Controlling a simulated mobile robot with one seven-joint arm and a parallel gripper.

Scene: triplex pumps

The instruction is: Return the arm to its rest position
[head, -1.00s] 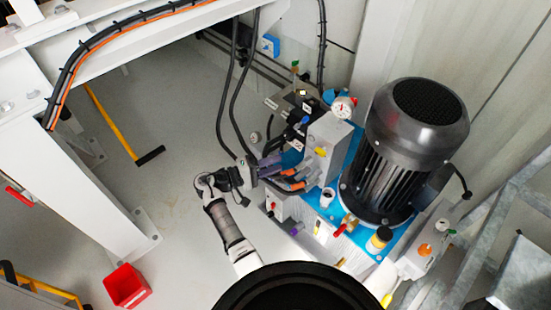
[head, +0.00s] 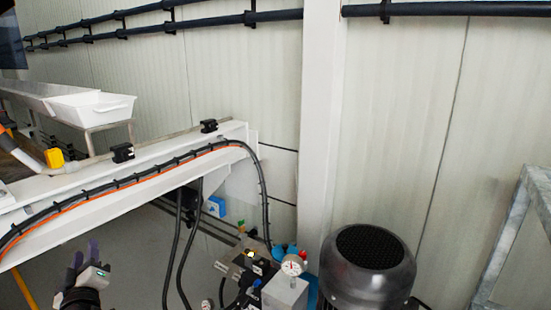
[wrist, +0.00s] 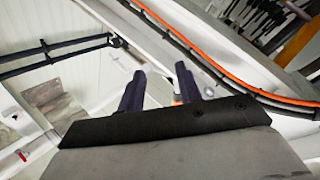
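My gripper (head: 86,255) is at the lower left of the head view, pointing up, with its two dark purple fingers apart. In the wrist view my gripper (wrist: 160,84) shows both fingers spread with nothing held between them. It is left of the pump unit and its hoses, in front of the white beam. My arm below the wrist is cut off by the bottom edge of the head view.
A white beam (head: 140,188) carrying black and orange cables runs across the left. The black motor (head: 367,268) and pressure gauge (head: 292,265) stand at the lower right. Black hoses (head: 184,245) hang right of my gripper. A white wall and steel frame (head: 515,235) stand behind and right.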

